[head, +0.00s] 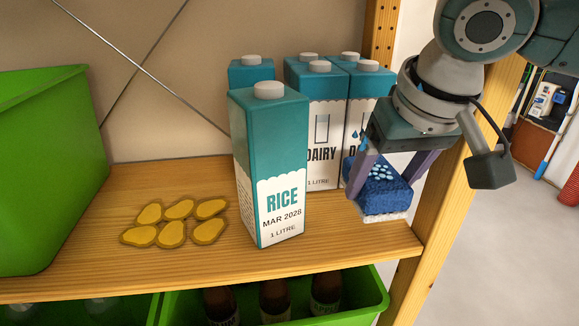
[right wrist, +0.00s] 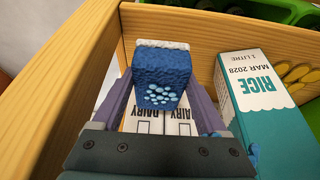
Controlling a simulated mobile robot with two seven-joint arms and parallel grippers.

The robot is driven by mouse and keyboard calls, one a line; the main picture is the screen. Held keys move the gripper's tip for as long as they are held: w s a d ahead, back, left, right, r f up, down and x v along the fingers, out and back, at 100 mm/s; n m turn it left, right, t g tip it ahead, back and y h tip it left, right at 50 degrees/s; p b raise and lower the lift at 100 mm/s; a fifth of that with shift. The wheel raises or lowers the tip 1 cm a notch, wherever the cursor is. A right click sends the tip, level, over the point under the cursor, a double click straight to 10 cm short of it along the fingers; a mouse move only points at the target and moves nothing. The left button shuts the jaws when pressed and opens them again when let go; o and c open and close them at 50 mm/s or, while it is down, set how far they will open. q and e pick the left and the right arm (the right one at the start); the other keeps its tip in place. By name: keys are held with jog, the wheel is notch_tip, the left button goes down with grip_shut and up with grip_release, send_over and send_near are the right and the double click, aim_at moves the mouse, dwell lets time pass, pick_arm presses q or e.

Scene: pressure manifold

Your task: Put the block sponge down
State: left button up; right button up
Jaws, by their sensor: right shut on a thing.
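The block sponge (head: 383,190) is blue with a white underside and a patch of pale blue dots. My right gripper (head: 388,178) is shut on it, with a finger on either side. In the head view it is held at the right end of the wooden shelf, in front of the dairy cartons; I cannot tell whether it touches the shelf. The sponge (right wrist: 162,72) also shows between the fingers of my right gripper (right wrist: 165,90) in the right wrist view. My left gripper is not in view.
A rice carton (head: 268,165) stands left of the sponge. Several dairy cartons (head: 325,110) stand behind. A green crate (head: 45,170) stands at left, another (head: 345,305) with bottles below. A wooden post (head: 460,190) bounds the right.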

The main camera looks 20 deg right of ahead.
notch_tip(320, 180, down, 4)
jog(key=shift+r+b, duration=0.2)
jog(key=shift+b, duration=0.35)
jog(key=shift+w+f, duration=0.15)
jog(key=shift+f, duration=0.2)
jog(key=shift+r, duration=0.1)
jog(key=o, duration=1.3)
jog(key=shift+o, duration=0.2)
